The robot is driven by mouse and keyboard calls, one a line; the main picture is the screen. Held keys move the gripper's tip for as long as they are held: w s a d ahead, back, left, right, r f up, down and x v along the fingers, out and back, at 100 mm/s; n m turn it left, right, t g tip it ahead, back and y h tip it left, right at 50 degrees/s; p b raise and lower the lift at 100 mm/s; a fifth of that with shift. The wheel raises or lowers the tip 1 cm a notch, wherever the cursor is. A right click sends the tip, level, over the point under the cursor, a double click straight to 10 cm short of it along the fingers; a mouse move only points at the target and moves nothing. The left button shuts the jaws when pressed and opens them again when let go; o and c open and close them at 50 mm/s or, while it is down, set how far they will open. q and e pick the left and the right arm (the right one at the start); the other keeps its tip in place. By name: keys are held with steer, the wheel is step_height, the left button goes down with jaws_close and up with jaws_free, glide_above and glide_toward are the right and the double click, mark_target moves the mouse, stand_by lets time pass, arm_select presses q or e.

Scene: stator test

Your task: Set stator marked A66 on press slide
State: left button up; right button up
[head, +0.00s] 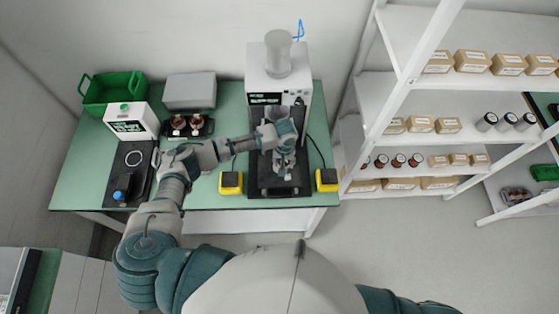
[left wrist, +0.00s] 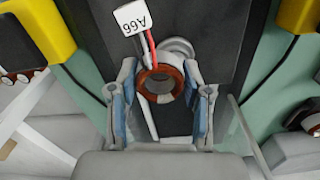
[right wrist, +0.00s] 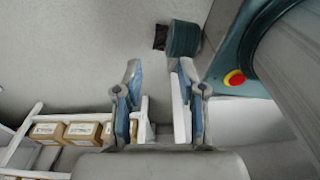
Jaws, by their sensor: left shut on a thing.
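My left gripper (left wrist: 162,105) is shut on the stator, one finger on each side. In the head view my left gripper (head: 284,163) is over the black press slide (head: 262,184) at the front of the white press (head: 270,85). I cannot tell whether the stator touches the slide. My right gripper (right wrist: 158,95) is open and empty, away from the bench.
Yellow-and-black boxes (head: 231,182) (head: 327,180) flank the slide. A black tray with other stators (head: 188,127), a tester (head: 131,122), a grey box (head: 190,91) and a green bin (head: 112,90) stand to the left. White shelves (head: 400,85) with boxes stand right.

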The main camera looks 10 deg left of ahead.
arm_select(q)
steer(key=shift+d, duration=0.95)
steer(key=shift+a, duration=0.3)
steer(key=a, duration=0.1)
steer(key=a+p, duration=0.1)
steer(key=shift+s+a+f, duration=0.15)
steer(key=shift+a+f, duration=0.2)
steer(key=shift+a, duration=0.05)
jaws_close()
steer(key=shift+a+f, duration=0.1)
steer(key=shift+a, duration=0.05)
steer(key=shift+a+f, duration=0.1)
steer(key=shift+w, duration=0.2)
steer(key=shift+d+p, duration=0.2)
steer(key=shift+p, duration=0.15)
steer(key=o, duration=1)
jaws_free()
steer(key=shift+a, duration=0.15)
steer(key=o, duration=0.3)
steer(key=shift+a, duration=0.25)
steer(key=shift+a+r, duration=0.2)
steer(key=shift+r, duration=5.65)
arm_select(e)
steer(key=shift+d+r, duration=0.75)
steer(key=shift+d, duration=0.25)
